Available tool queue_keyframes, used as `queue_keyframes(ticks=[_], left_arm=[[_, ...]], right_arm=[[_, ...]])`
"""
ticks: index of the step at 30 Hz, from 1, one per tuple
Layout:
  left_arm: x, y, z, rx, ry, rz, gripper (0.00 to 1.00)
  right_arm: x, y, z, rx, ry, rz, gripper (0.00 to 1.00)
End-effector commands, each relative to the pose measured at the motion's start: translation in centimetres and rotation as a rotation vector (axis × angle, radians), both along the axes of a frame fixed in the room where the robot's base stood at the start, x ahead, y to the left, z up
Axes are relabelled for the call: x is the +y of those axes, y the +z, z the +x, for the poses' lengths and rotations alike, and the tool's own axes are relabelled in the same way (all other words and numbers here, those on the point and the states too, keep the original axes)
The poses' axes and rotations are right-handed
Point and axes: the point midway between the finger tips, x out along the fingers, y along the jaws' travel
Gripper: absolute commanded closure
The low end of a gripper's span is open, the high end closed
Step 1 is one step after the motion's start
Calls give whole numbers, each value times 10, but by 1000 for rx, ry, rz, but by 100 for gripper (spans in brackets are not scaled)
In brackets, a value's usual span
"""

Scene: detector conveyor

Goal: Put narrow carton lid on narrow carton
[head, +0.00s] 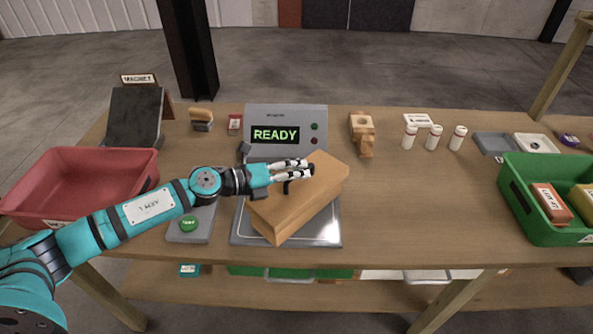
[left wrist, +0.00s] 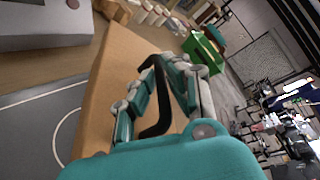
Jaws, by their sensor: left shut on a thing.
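A long tan box shape lies slanted on the grey metal plate (head: 240,236) of the detector. Its flat top, apparently the narrow carton lid (head: 328,171), carries a black handle (head: 286,187). The narrow carton (head: 298,221) appears to be the body beneath; I cannot make out a clear seam or gap between them. My left gripper (head: 306,169) is over the top, shut on the black handle. In the left wrist view the handle (left wrist: 157,128) stands between the fingers above the tan surface (left wrist: 112,75). My right gripper is not in view.
The detector panel (head: 287,121) reading READY stands just behind the carton. A red bin (head: 80,205) is at left, a green button box (head: 189,224) beside the plate. White bottles (head: 433,137) and a green crate (head: 545,233) are at right. The table between plate and crate is clear.

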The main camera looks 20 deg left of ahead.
Motion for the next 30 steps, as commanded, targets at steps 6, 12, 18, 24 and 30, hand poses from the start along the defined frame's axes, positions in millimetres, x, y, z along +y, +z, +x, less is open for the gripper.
queue_keyframes(ticks=[6,12,18,24,30], left_arm=[[0,-4,0,1,0,-1,100],[0,-7,0,1,0,-1,100],[0,-10,0,0,0,-1,100],[0,-13,0,0,1,-2,100],[0,-16,0,-1,0,-1,100]], right_arm=[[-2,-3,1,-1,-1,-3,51],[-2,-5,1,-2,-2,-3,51],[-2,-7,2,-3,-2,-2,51],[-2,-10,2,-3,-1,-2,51],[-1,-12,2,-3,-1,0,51]])
